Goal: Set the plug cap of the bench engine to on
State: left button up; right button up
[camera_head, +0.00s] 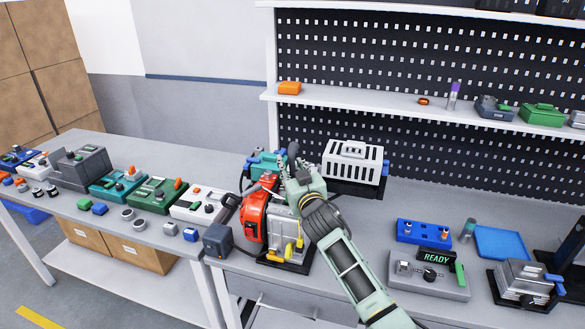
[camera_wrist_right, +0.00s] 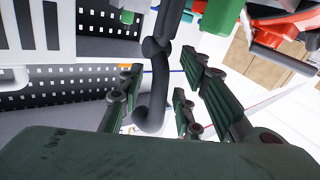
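The bench engine (camera_head: 256,214), with an orange-red housing and a grey body, stands at the middle of the bench. My right gripper (camera_head: 291,163) is over its top and hides part of it. In the right wrist view, a dark grey bent boot and lead, seemingly the plug cap (camera_wrist_right: 153,95), hangs between the fingers of my right gripper (camera_wrist_right: 160,98). The fingers are apart, with gaps on both sides of the boot. I cannot tell whether the cap is seated on the plug. My left gripper is not in view.
A white vented box (camera_head: 354,164) stands close behind the engine. A control box reading READY (camera_head: 430,280) and a blue tray (camera_head: 499,243) are to the right. Several switch boxes line the left bench (camera_head: 90,219). A shelf (camera_head: 370,101) spans the pegboard above.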

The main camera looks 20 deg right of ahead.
grip_shut()
dwell(0.5)
jog(key=shift+w, duration=0.1)
